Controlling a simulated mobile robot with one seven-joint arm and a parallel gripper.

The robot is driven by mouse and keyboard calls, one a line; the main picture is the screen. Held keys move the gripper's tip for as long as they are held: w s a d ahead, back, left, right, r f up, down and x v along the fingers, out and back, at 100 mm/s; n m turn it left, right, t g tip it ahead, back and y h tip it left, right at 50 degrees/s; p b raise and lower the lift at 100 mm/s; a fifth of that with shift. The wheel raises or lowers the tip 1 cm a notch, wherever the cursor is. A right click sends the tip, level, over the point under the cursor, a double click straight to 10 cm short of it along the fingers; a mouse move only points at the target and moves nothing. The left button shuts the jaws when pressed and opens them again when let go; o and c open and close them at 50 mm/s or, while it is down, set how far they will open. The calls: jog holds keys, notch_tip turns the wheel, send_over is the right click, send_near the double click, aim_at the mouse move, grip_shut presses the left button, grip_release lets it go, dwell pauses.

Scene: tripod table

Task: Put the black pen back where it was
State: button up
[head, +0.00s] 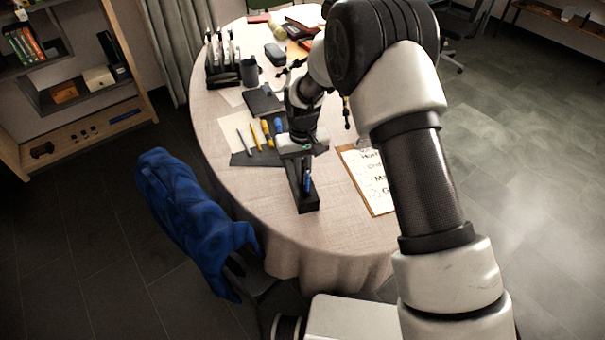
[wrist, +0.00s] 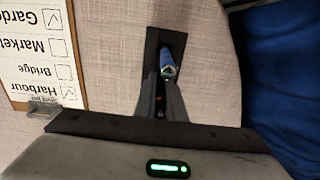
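A long narrow black tray (head: 307,205) lies near the front edge of the round table, with a blue-ended item (head: 308,181) in it. In the wrist view the tray (wrist: 153,42) and blue item (wrist: 167,62) show just beyond my fingertips. My gripper (head: 301,158) points down over the tray's far part. In the wrist view its two grey fingers (wrist: 162,96) are close together, with a dark strip and a small red spot between them. I cannot tell whether they hold anything. I cannot pick out the black pen for certain.
A dark mat (head: 245,159) with several slim pens or tools lies left of my gripper. A clipboard checklist (head: 366,178) lies right of the tray. A dark cup (head: 249,72) and a rack (head: 222,72) stand farther back. A blue-draped chair (head: 190,205) stands at the table's left.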

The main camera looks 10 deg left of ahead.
jog(key=o, duration=0.4)
jog(key=shift+r, duration=0.1)
notch_tip(320, 180, up, 12)
jog(key=shift+d+r+p, duration=0.1)
jog(key=shift+r+p, duration=0.1)
jog(key=shift+p, duration=0.3)
jog(key=s+d+r+m+t, duration=0.1)
jog(key=s+d+r, duration=0.3)
jog(key=d+r, duration=0.5)
jog(key=s+d+r+m+t, duration=0.2)
jog(key=s+d+r, duration=0.4)
jog(key=r, duration=0.4)
jog(key=s+d+r+t, duration=0.1)
jog(key=s+d, duration=0.2)
jog(key=s, duration=0.2)
jog(key=s+d+m, duration=0.1)
jog(key=s+d, duration=0.2)
jog(key=s, duration=0.2)
jog(key=s+d+r+m+t, duration=0.1)
jog(key=s+d, duration=0.3)
jog(key=s, duration=0.1)
jog(key=shift+r+t, duration=0.3)
jog(key=shift+r, duration=0.05)
